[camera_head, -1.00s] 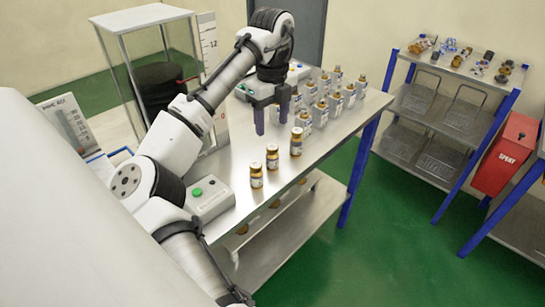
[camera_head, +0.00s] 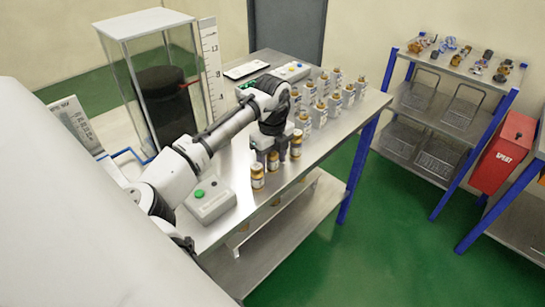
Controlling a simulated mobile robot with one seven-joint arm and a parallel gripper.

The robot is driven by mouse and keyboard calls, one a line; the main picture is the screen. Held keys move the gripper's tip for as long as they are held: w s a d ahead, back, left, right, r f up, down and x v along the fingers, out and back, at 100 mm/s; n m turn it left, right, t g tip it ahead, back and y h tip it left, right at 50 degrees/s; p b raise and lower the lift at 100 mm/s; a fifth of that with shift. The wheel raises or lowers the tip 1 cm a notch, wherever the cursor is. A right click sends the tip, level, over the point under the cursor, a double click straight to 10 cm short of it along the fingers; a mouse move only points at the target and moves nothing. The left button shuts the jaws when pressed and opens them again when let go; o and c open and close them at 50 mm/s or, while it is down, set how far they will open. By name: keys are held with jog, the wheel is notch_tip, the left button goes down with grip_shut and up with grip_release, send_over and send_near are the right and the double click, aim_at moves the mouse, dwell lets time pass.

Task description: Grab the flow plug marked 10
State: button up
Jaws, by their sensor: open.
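Three amber-and-brass flow plugs with pale labels stand in a row along the front edge of the steel table: a near one (camera_head: 257,180), a middle one (camera_head: 273,162) and a far one (camera_head: 296,146). Their marks are too small to read, so I cannot tell which is 10. My gripper (camera_head: 271,157) points down with its fingers open, low over the middle plug. One finger shows on each side of that plug, and its top is partly hidden. I cannot tell whether the fingers touch it.
Several more plugs stand in grey blocks (camera_head: 320,114) behind and right of my gripper. A grey box with a green button (camera_head: 209,201) sits at the table's near left. A glass case (camera_head: 140,80) with a dark cylinder stands left. Shelves (camera_head: 455,60) are at the right.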

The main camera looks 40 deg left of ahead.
jog(key=c, duration=1.2)
jog(key=shift+r, duration=0.15)
